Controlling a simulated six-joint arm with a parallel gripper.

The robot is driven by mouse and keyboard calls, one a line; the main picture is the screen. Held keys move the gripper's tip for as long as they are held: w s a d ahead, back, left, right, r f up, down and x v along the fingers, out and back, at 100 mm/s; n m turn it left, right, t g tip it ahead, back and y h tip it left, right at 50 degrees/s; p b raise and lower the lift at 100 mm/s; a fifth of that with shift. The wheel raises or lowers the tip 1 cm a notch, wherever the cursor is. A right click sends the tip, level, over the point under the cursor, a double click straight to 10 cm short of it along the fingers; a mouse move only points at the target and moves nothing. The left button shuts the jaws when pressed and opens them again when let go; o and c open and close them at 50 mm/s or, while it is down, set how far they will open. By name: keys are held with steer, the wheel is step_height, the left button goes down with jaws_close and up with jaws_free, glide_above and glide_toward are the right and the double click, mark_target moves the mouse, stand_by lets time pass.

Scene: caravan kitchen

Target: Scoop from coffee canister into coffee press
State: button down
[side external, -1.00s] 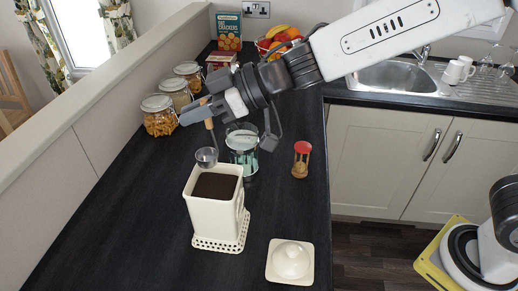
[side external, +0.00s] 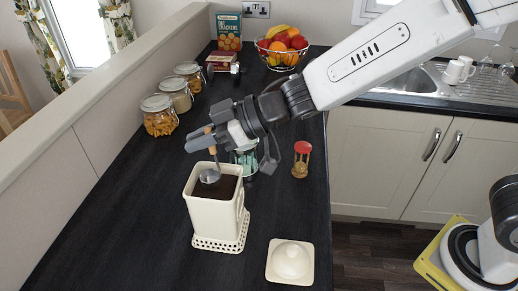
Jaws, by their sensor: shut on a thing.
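A cream square canister (side external: 214,215) stands open on the dark worktop, with dark coffee (side external: 226,187) inside. My gripper (side external: 210,138) is above the canister, shut on the handle of a small metal scoop (side external: 210,176). The scoop hangs down with its bowl at the canister's mouth, over the coffee. From this view I cannot tell whether the bowl touches the coffee or what it contains. The glass coffee press (side external: 246,161) stands just behind the canister, mostly hidden by my gripper.
The canister stands on a cream lattice trivet (side external: 219,244). Its cream lid (side external: 290,260) lies at front right. A red-topped sand timer (side external: 301,160) stands right of the press. Several jars (side external: 159,116) line the left wall. A fruit bowl (side external: 282,50) is at the back.

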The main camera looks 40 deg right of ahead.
steer(key=shift+f, duration=2.3)
step_height(320, 180, up, 9)
steer(key=shift+r, duration=0.2)
stand_by(1.6)
steer(key=shift+w, duration=0.1)
steer(key=w+d+f, duration=0.1)
steer(key=w+d, duration=1)
steer(key=d, duration=0.4)
steer(key=shift+w, duration=0.4)
steer(key=shift+s+a+f, duration=0.1)
steer(key=shift+a, duration=0.05)
